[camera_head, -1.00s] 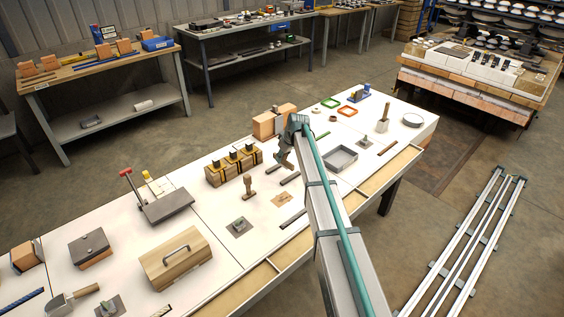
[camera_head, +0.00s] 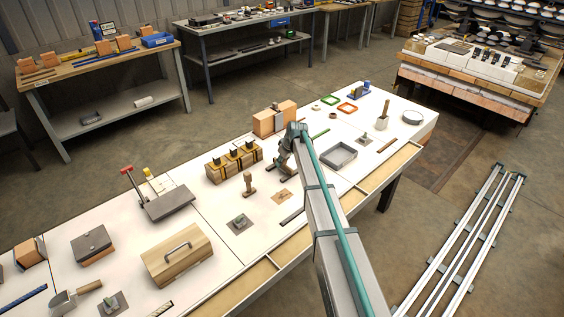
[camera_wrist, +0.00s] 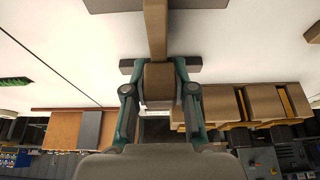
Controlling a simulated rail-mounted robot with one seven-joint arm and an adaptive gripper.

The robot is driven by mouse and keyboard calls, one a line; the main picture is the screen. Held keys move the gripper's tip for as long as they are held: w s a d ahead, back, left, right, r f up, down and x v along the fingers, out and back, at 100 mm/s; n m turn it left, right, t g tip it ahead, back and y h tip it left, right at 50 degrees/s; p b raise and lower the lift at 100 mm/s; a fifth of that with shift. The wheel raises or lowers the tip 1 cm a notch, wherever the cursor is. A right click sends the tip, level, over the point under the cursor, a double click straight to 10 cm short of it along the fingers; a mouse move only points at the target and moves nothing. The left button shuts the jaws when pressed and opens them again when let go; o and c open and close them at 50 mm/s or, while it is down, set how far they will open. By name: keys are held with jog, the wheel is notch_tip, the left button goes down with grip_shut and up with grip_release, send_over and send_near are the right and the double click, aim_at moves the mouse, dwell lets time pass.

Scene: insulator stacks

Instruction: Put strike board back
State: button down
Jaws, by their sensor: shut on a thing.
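My gripper (camera_wrist: 159,95) is shut on a brown wooden piece (camera_wrist: 158,80), which I take to be the strike board. In the wrist view the piece shows as a block between the fingers, with a long narrow strip running up the picture and a grey bar (camera_wrist: 193,65) across it. In the head view my gripper (camera_head: 284,160) is over the middle of the white bench (camera_head: 215,195), just right of the brown blocks in a row. The held piece is too small and hidden there to make out. Whether it touches the bench, I cannot tell.
Near my gripper are brown strapped blocks (camera_head: 234,161), an orange block (camera_head: 274,119), a wooden stamp (camera_head: 249,184), a small wooden plate (camera_head: 282,197) and a dark strip (camera_head: 291,217). A grey tray (camera_head: 338,156) lies to the right.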

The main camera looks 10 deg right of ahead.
aim_at(289, 168)
jog(key=c, duration=1)
grip_release()
jog(key=shift+f, duration=0.1)
jog(key=shift+o, duration=0.2)
jog(key=shift+s+r+p, duration=0.1)
jog(key=shift+r+p, duration=0.2)
jog(key=shift+r, duration=0.45)
jog(key=b+v, duration=0.3)
jog(key=v, duration=0.8)
jog(key=shift+r, duration=0.3)
